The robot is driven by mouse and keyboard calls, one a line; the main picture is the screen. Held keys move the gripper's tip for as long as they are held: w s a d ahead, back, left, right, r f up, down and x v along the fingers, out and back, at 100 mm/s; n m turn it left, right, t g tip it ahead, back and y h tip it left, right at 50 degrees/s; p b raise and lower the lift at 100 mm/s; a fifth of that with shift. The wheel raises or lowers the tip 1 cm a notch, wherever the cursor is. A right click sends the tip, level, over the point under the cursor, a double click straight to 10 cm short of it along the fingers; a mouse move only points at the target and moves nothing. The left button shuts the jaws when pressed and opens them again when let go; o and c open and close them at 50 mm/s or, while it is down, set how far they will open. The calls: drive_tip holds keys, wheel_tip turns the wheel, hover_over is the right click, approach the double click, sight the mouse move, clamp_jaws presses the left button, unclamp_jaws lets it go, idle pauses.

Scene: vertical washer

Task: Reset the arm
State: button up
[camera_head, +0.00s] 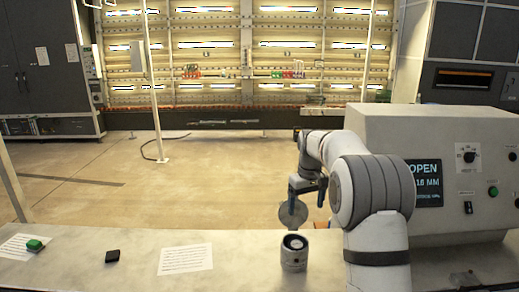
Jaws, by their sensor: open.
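My gripper (307,190) points down over the table, right of the picture's middle, with its two dark fingers apart. A thin grey disc (293,214) stands upright just below the left finger. I cannot tell whether the disc touches that finger. A short grey cylinder (294,257) with a pale round top stands on the table directly below the disc. Whether the disc rests on the cylinder is too small to tell. My arm rises from the front edge and bends over towards the gripper.
A grey machine (440,140) with a screen (424,183) reading "OPEN" stands close on the right of my arm. Open floor lies behind.

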drive_tip(key=s+r+m+t+b, duration=0.1)
drive_tip(key=s+r+m+b, duration=0.2)
drive_tip(key=s, duration=1.5)
drive_tip(key=s+f+t+b, duration=0.1)
drive_tip(key=s+f, duration=0.2)
drive_tip(key=s, duration=0.7)
drive_tip(key=s+f+m+b, duration=0.1)
drive_tip(key=s+f, duration=0.2)
drive_tip(key=s, duration=0.7)
drive_tip(key=shift+s+a+f+t, duration=0.15)
drive_tip(key=shift+s+t, duration=0.05)
drive_tip(key=shift+t, duration=0.2)
